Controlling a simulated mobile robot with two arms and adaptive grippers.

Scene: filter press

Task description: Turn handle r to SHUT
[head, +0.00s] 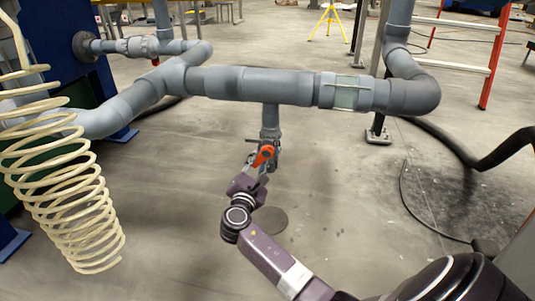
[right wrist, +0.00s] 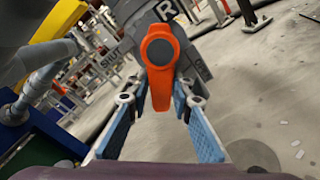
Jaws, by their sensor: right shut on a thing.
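Handle r is the orange valve handle (head: 264,155) on the short grey pipe (head: 270,120) that drops from the middle of the long horizontal pipe. In the right wrist view the orange handle (right wrist: 160,65) has its round hub up and its lever pointing down the picture. My left gripper is out of view.
The long grey pipe (head: 250,85) with a clear section (head: 346,92) runs above the handle. A cream coiled hose (head: 75,190) hangs at the left. A black hose (head: 440,135) lies at the right. The concrete floor around the valve is mostly bare.

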